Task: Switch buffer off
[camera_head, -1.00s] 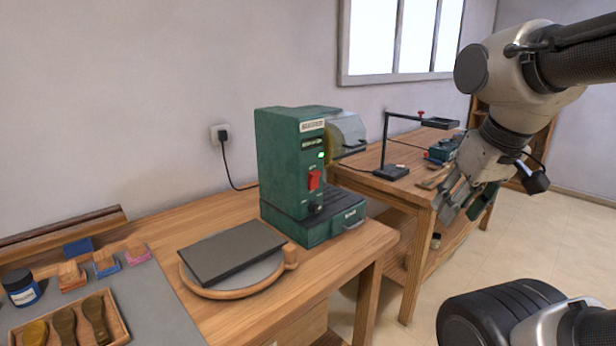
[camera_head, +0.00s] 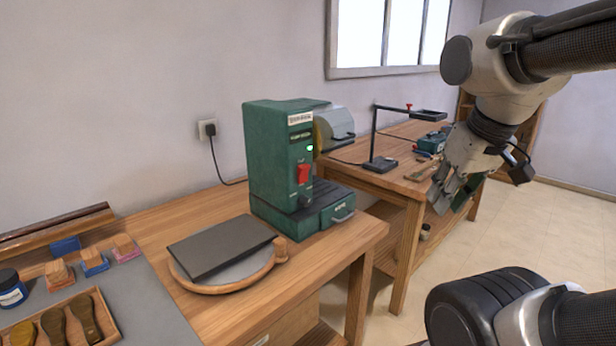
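The buffer (camera_head: 272,150) is a green machine standing on the wooden bench, its buffing wheel partly visible behind its right side. Its front has a red rocker switch (camera_head: 302,174) and a lit green light (camera_head: 309,148) above it. A black knob sits below the switch. My gripper (camera_head: 447,192) hangs in the air at the right, in front of the second bench and well away from the switch. Its fingers point down and left. The fingers look apart, with nothing seen between them.
The wooden bench (camera_head: 345,241) holds a round board (camera_head: 236,282) with a dark slab, and a grey mat with brushes and a jar at left. A second bench (camera_head: 392,185) carries a black lamp-like stand (camera_head: 376,140). Open floor lies at right.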

